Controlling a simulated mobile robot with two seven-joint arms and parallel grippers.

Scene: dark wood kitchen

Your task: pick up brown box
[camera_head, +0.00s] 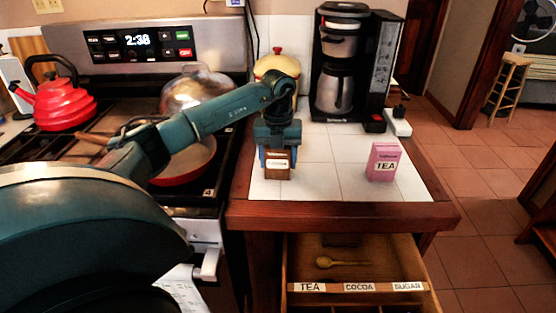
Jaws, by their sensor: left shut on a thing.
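The brown box (277,173) has a white label and stands upright at the left front of the white tiled counter (333,180). My left gripper (278,158) comes down over it from above, with one finger on each side, and is shut on it. The gripper covers the upper part of the box. The bottom of the box looks to be at the tile, but I cannot tell whether it touches. My right gripper is not in view.
A pink tea box (384,162) stands to the right. The coffee maker (348,65) and a yellow jar (277,66) stand behind. Below, an open drawer (358,299) labelled TEA, COCOA, SUGAR holds a wooden spoon (345,262). The stove with a red pan (188,166) is at left.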

